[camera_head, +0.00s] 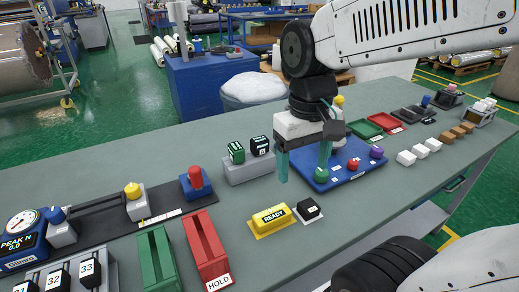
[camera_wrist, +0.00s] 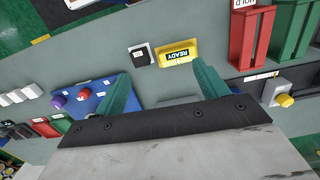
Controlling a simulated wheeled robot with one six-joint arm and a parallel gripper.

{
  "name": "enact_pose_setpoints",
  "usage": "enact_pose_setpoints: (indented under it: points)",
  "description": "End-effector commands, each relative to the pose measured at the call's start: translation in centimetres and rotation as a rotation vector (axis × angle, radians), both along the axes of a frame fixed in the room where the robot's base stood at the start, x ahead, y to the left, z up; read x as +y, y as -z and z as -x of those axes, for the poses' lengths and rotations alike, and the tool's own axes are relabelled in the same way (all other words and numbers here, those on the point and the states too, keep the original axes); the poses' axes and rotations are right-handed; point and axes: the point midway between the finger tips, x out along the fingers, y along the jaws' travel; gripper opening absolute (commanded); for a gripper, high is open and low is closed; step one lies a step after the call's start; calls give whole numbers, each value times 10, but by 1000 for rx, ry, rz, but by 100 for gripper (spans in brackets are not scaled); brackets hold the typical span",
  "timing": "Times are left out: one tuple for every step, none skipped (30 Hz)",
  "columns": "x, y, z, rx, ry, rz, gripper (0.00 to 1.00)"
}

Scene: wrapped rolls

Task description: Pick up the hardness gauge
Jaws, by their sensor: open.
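No readable label names the hardness gauge, so I cannot tell for sure which thing it is. My gripper (camera_head: 303,176) hangs above the bench, behind the READY block and by the blue tray's left side. Its green fingers are apart and empty, also in the wrist view (camera_wrist: 160,76).
The blue tray (camera_head: 340,178) holds red and purple knobs. A grey holder (camera_head: 250,170) with green and black blocks stands left of my gripper. Red (camera_head: 206,250) and green (camera_head: 157,262) slotted holders stand front left. White and brown blocks line the right.

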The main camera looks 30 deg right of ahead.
Motion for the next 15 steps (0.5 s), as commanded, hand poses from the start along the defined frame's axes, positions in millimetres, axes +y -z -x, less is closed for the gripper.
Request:
enact_pose_setpoints:
  points:
    - [-2,4,-18,27,4,-2,73]
    - [-4,5,-29,35,5,-2,73]
    - [-6,7,-44,45,7,-3,73]
    - [-7,10,-55,53,8,-3,73]
    - [-9,12,-66,59,9,-4,73]
    - [-12,16,-83,66,10,-6,73]
    - [-14,20,-95,69,11,-6,73]
    - [-16,23,-107,73,11,-7,73]
    - [-18,29,-123,76,9,-8,73]
    - [-20,33,-135,76,8,-8,73]
    - [-22,37,-147,75,7,-9,73]
    - [-25,41,-162,72,5,-9,73]
    - [-26,45,-173,68,4,-9,73]
    - [-28,48,-182,64,3,-10,73]
    - [-30,51,-195,56,0,-10,73]
